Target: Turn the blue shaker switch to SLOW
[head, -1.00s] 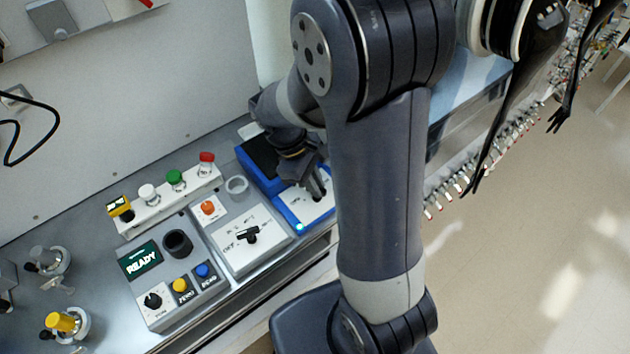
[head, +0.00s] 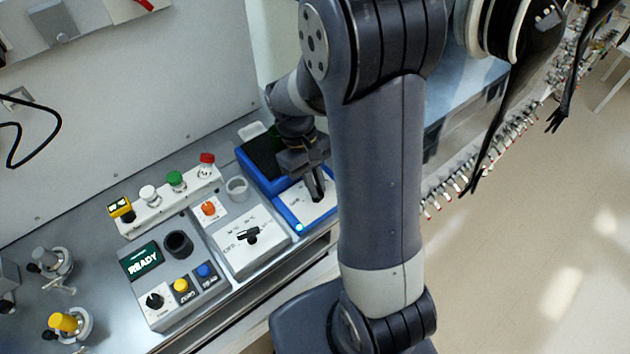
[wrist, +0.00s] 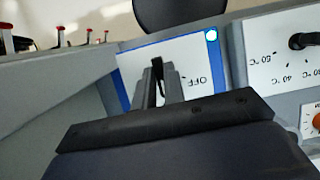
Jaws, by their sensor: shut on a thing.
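The blue shaker (head: 284,210) stands at the right end of the bench, with a white front panel (head: 322,207) and a lit cyan light at its corner. In the wrist view its white panel (wrist: 134,64) shows the word OFF to the right of the switch. The black shaker switch (wrist: 157,66) is a narrow knob, partly hidden between the fingers. My gripper (head: 317,192) is shut on this switch from above; its fingers also show in the wrist view (wrist: 160,88). The SLOW mark is not readable, and the switch's exact setting cannot be told.
Left of the shaker is a white-topped unit with a black knob (head: 248,236) and temperature marks. A grey panel with a READY display (head: 142,260) stands further left. A rail with coloured caps (head: 175,180) runs behind. My arm hides the bench's right end.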

